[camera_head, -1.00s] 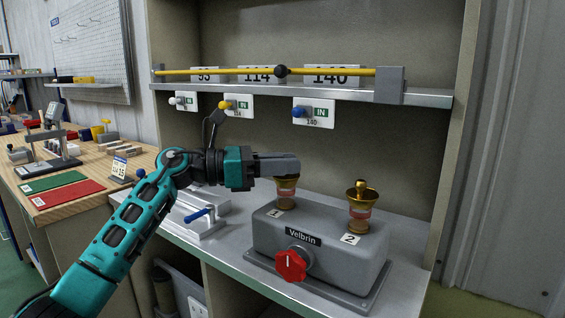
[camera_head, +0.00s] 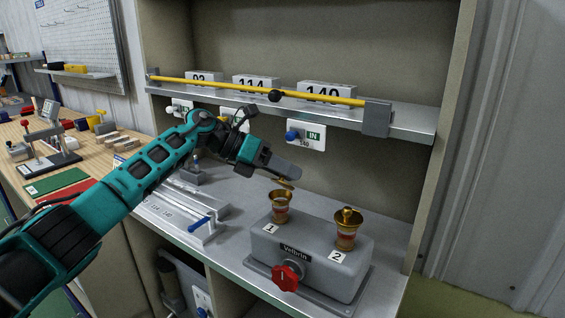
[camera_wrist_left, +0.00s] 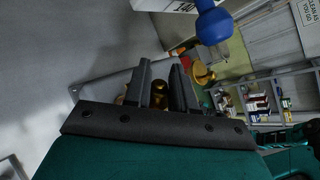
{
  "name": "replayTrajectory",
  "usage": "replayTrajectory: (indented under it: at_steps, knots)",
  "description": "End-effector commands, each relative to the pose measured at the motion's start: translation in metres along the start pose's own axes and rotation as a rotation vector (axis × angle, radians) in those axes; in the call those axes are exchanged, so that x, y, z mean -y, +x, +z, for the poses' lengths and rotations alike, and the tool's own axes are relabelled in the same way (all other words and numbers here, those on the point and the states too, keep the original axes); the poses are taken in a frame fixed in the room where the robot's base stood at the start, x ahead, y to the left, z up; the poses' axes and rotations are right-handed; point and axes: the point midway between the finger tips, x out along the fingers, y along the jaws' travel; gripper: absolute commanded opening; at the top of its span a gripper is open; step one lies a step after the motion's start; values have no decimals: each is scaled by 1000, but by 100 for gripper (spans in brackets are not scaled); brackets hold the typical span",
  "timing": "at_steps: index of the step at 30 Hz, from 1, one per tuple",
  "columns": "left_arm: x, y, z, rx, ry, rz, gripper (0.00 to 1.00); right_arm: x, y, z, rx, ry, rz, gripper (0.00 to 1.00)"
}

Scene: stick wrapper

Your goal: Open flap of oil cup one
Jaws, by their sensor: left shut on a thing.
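Oil cup one (camera_head: 281,206) is a brass cup with a red band on the left of the grey Velbrin box (camera_head: 318,250), beside label 1. Its mouth shows open at the top. Its brass flap (camera_head: 284,184) is raised and tilted above the cup, at the fingertips of my left gripper (camera_head: 292,172). The left gripper is shut on the flap. In the left wrist view the gripper (camera_wrist_left: 163,85) has a brass part between its two dark fingers. Oil cup two (camera_head: 347,230), beside label 2, has its lid down. My right gripper is not in view.
A red knob (camera_head: 286,278) is on the box front. A shelf above carries a yellow bar (camera_head: 240,90) and numbered blocks. A blue-knobbed switch (camera_head: 292,136) hangs below the shelf. A metal fixture with a blue handle (camera_head: 199,224) lies left of the box.

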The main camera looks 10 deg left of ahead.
Motion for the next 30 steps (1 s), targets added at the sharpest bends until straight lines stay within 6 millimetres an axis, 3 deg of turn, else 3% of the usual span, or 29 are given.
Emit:
replayTrajectory:
  at_steps: [10,27,28,30]
  knots:
    - [-3,3,6,-100,-101,0,0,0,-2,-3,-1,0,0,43]
    - [-4,4,6,-120,-120,-1,0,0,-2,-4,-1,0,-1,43]
    - [-4,4,6,-120,-120,-1,27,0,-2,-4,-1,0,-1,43]
    - [-4,4,6,-120,-120,-1,34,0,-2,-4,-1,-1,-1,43]
